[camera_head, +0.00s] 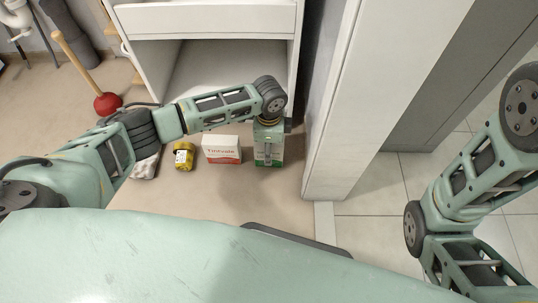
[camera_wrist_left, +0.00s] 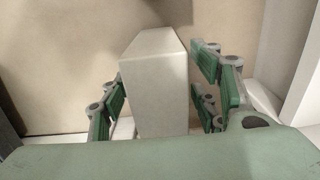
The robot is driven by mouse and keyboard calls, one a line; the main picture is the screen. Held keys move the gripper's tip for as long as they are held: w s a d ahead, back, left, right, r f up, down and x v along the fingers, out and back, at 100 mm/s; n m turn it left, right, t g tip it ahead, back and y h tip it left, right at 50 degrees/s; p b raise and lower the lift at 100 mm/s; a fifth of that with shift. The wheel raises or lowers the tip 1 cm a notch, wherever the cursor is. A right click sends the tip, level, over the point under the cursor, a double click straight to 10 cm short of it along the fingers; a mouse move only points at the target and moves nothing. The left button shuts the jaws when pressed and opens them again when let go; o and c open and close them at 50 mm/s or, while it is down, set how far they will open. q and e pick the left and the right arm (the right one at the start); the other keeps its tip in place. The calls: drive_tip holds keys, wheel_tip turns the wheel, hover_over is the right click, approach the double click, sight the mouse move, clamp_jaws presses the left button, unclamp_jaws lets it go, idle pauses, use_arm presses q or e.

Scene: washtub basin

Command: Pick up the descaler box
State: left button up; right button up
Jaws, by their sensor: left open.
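A green-and-white box (camera_head: 262,158) stands upright on the beige floor in front of the cabinet; I take it for the descaler box, though its label is not readable. My left gripper (camera_head: 268,140) is over it, pointing down, and partly hides it. In the left wrist view a plain pale box (camera_wrist_left: 155,85) stands between the two green fingers of my left gripper (camera_wrist_left: 162,82). The fingers are open, one on each side, with a visible gap at the right; contact at the left cannot be told. My right arm shows at the right, its gripper out of view.
A red-and-white box (camera_head: 222,150) stands just left, then a yellow container (camera_head: 183,156) and a pale cloth-like item (camera_head: 146,168). A plunger (camera_head: 106,103) stands farther left. The open white cabinet (camera_head: 215,22) is behind; a white panel (camera_head: 335,110) rises close at the right.

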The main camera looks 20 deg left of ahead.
use_arm(q)
wheel_tip(320, 180, down, 2)
drive_tip(key=shift+b, duration=0.4)
drive_tip(key=shift+r, duration=0.1)
drive_tip(key=shift+c, duration=0.4)
clamp_jaws()
